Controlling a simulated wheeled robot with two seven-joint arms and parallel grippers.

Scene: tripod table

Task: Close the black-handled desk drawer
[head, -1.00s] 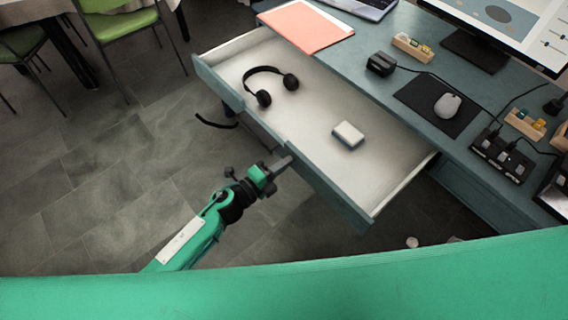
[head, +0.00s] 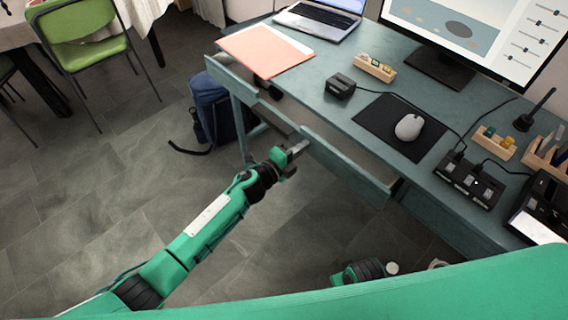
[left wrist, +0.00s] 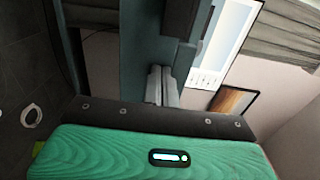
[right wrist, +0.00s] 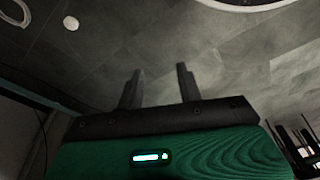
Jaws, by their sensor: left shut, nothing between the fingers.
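A dark item (head: 268,88), perhaps the headphones, shows in the gap. My left gripper (head: 297,148) is at the middle of the drawer front, seemingly touching it; its fingers are together and empty, also in the left wrist view (left wrist: 162,86). My right gripper (right wrist: 158,88) is open and empty over the floor, away from the drawer.
On the desktop are a laptop (head: 318,18), an orange folder (head: 265,50), a mouse (head: 409,127) on a black mat, a monitor (head: 480,30) and small wooden holders. A blue backpack (head: 212,108) stands under the desk's left end. A green chair (head: 82,38) is at upper left; the floor between is clear.

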